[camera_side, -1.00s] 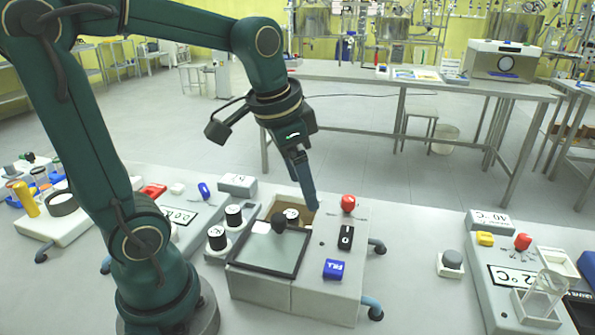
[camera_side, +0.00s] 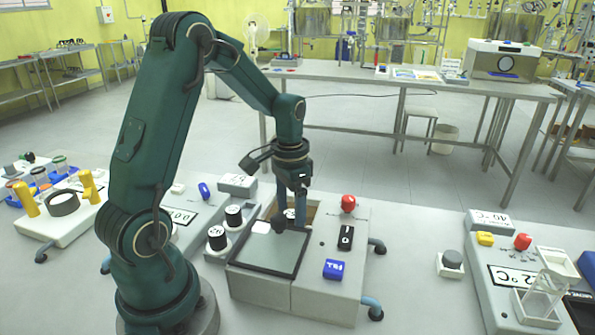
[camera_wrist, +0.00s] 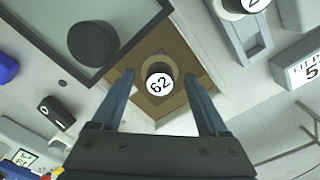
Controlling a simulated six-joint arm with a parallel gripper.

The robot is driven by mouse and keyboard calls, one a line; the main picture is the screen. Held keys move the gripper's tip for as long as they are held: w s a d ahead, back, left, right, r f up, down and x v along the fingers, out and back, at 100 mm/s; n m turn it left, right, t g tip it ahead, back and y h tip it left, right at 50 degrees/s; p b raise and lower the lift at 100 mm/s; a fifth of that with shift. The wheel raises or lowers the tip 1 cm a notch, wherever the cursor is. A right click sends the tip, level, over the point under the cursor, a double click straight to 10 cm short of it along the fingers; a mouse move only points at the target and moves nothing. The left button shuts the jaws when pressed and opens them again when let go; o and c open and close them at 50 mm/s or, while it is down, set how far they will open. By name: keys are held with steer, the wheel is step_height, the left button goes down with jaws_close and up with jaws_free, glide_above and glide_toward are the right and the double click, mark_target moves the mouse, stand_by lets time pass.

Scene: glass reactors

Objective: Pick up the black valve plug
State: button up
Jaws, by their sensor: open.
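A black plug (camera_wrist: 158,84) with a white top marked 62 stands in the brown-floored opening of the middle reactor unit. In the side view this plug (camera_side: 290,214) shows only in part, behind my fingers and the lid knob. My gripper (camera_wrist: 161,76) is open, pointing down over the opening, with one finger on each side of the plug in the wrist view. In the side view my gripper (camera_side: 292,207) is low over the opening. I cannot tell whether the fingers touch the plug. Two similar black plugs (camera_side: 217,238) (camera_side: 233,216) stand on the unit's left side.
A dark-framed glass lid (camera_side: 265,252) with a round black knob (camera_wrist: 93,45) lies beside the opening. A red knob (camera_side: 348,203), a black switch (camera_side: 345,238) and a blue block (camera_side: 334,269) sit to the right. A grey cap (camera_side: 452,259) stands on the bench.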

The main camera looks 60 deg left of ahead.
steer(key=shift+f, duration=0.2)
jaws_close()
steer(key=shift+r, duration=0.1)
